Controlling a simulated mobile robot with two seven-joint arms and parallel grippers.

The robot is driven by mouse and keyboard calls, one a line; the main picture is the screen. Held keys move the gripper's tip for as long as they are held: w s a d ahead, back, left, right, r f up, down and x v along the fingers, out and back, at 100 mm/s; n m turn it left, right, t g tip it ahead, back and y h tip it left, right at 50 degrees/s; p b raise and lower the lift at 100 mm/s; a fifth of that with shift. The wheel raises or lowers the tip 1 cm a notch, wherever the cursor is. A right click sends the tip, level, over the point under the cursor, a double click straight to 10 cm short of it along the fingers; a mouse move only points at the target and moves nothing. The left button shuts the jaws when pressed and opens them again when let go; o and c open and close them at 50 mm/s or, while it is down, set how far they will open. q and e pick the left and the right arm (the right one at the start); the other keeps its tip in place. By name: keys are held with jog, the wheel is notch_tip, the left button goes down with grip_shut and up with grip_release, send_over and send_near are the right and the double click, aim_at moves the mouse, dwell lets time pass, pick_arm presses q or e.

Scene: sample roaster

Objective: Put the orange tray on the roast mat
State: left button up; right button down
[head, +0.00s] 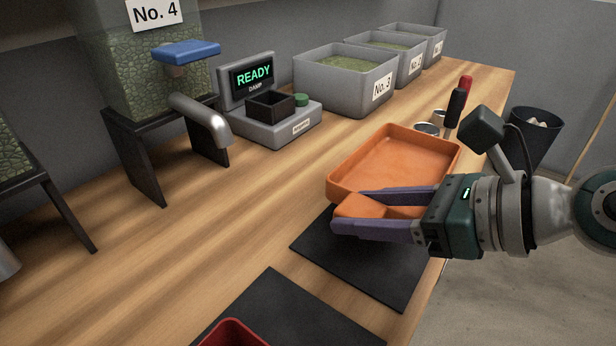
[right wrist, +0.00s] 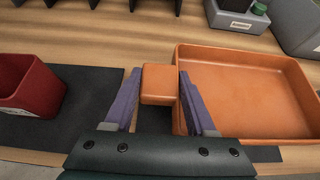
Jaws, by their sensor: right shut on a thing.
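The orange tray (head: 395,160) is a shallow open box, empty, with a block-like handle (head: 372,207) on its near side. My right gripper (head: 352,212) is shut on this handle, one purple finger on each side. In the right wrist view the handle (right wrist: 158,84) sits between the fingers and the tray (right wrist: 245,95) extends to the right. One black mat (head: 375,265) lies partly under the gripper and handle; the tray body appears mostly beyond its far edge. A second black mat (head: 285,310) lies nearer. Neither mat shows a label. Whether the tray touches the table is unclear. My left gripper is not in view.
A red container (head: 233,333) stands on the nearer mat. A scale with a READY display (head: 253,76) and a dark cup (head: 270,106) stands behind. Grey bins (head: 345,85) line the back. Tools (head: 455,107) stand beyond the tray; a dark bin (head: 533,135) is off the table's right edge.

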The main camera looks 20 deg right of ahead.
aim_at(357, 263)
pick_arm(q)
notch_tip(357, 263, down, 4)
jog(key=b, duration=0.3)
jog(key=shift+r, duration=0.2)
pick_arm(e)
notch_tip(357, 263, down, 6)
jog(key=shift+f, duration=0.1)
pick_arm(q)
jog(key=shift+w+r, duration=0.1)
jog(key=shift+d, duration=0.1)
pick_arm(e)
jog(key=shift+c, duration=1.1)
grip_release()
